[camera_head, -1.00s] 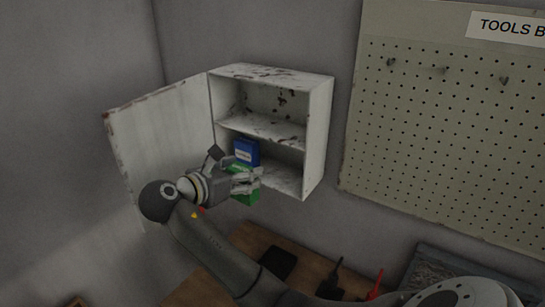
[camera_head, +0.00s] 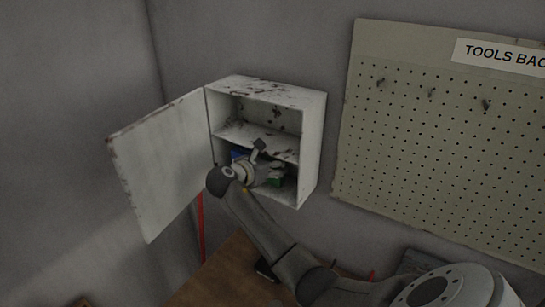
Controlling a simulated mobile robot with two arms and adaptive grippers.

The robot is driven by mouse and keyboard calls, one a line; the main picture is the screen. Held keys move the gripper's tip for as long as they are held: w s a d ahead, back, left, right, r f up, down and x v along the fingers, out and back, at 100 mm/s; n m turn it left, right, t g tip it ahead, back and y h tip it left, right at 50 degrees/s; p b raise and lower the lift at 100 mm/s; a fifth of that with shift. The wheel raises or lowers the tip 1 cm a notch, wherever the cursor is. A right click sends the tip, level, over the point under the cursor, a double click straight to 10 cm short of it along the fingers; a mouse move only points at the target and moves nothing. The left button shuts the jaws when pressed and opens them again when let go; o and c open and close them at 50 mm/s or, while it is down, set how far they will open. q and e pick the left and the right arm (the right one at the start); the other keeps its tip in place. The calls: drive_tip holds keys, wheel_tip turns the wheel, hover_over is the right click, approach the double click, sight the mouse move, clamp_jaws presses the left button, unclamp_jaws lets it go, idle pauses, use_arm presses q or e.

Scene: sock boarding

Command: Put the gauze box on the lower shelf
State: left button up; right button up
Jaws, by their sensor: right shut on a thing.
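The white wall cabinet (camera_head: 311,150) hangs open with an upper and a lower compartment. My right gripper (camera_head: 272,174) is at the lower compartment's opening, shut on a green box (camera_head: 277,183). Most of the green box is hidden by the fingers, and I cannot read any label on it or tell whether it touches the shelf floor. A blue box (camera_head: 237,153) stands on the lower shelf at the left, mostly hidden behind my gripper. My left gripper is not in view.
The cabinet door (camera_head: 160,165) stands open to the left. The middle shelf board (camera_head: 272,145) is close above my gripper. The upper compartment looks empty. A pegboard (camera_head: 440,150) is on the wall at the right, and a wooden bench (camera_head: 215,280) lies below.

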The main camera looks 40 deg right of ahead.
drive_tip(key=shift+a, duration=0.15)
drive_tip(key=o, duration=0.8)
drive_tip(key=shift+f, duration=0.1)
drive_tip(key=shift+o, duration=0.2)
drive_tip(key=b+v, duration=0.4)
drive_tip(key=v, duration=0.8)
drive_tip(key=shift+b, duration=0.3)
